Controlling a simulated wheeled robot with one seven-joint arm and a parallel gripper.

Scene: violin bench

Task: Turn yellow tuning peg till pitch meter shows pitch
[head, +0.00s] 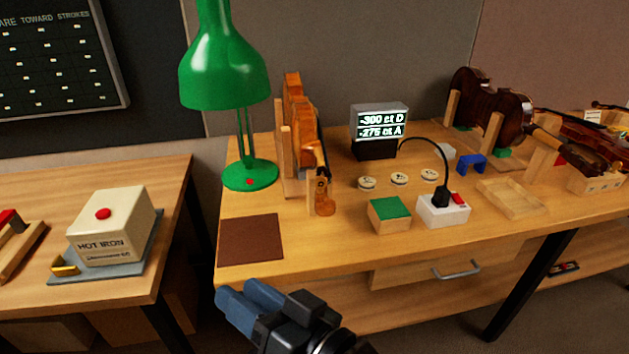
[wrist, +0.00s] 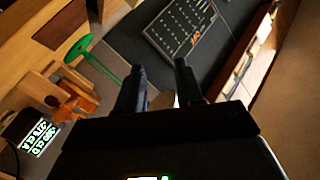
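An orange-brown violin (head: 300,125) stands upright in a wooden holder (head: 285,160) behind the bench's front edge, its scroll end low at the front. The yellow tuning peg is too small to make out. The pitch meter (head: 379,125) stands to the violin's right and reads -300 ct D and -275 ct A. In the wrist view the violin (wrist: 72,103) and meter (wrist: 38,137) show at lower left. My gripper (head: 240,289) is in front of the bench, apart from the violin. The wrist view shows its fingers (wrist: 159,66) apart, with nothing held.
A green lamp (head: 249,175) stands just left of the violin. A brown mat (head: 250,239), a green-topped block (head: 389,215) and a white switch box (head: 442,211) lie near the front. Several round discs lie before the meter. A hot iron block (head: 110,225) sits on the left table.

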